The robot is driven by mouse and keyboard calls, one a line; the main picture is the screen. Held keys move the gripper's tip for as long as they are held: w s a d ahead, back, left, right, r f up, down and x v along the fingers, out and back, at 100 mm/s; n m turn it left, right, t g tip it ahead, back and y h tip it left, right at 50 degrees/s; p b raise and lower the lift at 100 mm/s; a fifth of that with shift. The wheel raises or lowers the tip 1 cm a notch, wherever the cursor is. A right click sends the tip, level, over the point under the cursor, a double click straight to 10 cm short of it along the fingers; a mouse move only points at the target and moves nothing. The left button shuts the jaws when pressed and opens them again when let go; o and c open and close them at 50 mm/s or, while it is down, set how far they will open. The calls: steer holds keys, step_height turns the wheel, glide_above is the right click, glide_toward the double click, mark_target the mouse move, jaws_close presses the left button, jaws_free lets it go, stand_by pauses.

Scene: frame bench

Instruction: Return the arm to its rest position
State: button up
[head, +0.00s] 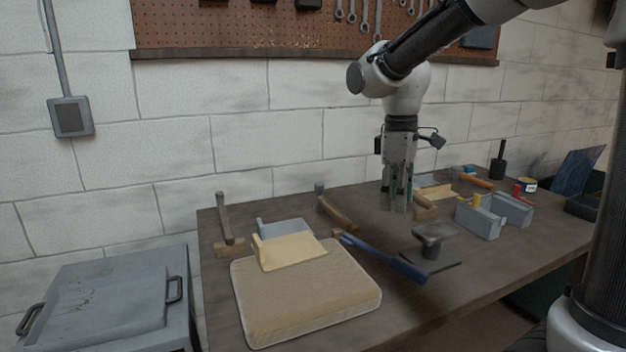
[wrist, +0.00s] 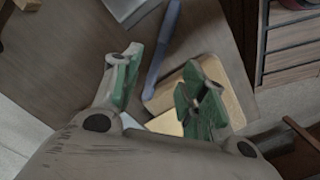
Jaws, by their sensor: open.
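My gripper (head: 397,196) hangs pointing down over the back middle of the workbench (head: 490,285) in the head view, at the end of my raised arm. Its fingers are apart, and I see nothing between them. In the wrist view my gripper (wrist: 160,95) shows two green-lined fingers spread wide. Past them lie the tan pad and the blue-handled tool on the bench. In the head view a wooden block behind the fingers is partly hidden by them; I cannot tell the exact gap.
A tan pad (head: 305,295) with a cream piece (head: 290,251) on it lies at the bench's front left. A blue-handled tool (head: 385,258), a small anvil (head: 433,238), hammers (head: 335,211) and grey blocks (head: 480,221) stand around. Pegboard (head: 240,25) hangs behind; air above the bench's left is clear.

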steer(key=s+d+m+t, duration=0.2)
steer(key=s+d+m, duration=0.3)
steer(key=s, duration=0.4)
steer(key=s+d+r+m+t, duration=0.1)
steer(key=s+d+m+t, duration=0.1)
steer(key=s+d+m, duration=0.4)
steer(key=s+d, duration=0.2)
steer(key=s, duration=0.1)
steer(key=shift+s+d+r+t+y, duration=0.25)
steer(key=shift+d+t+y, duration=0.05)
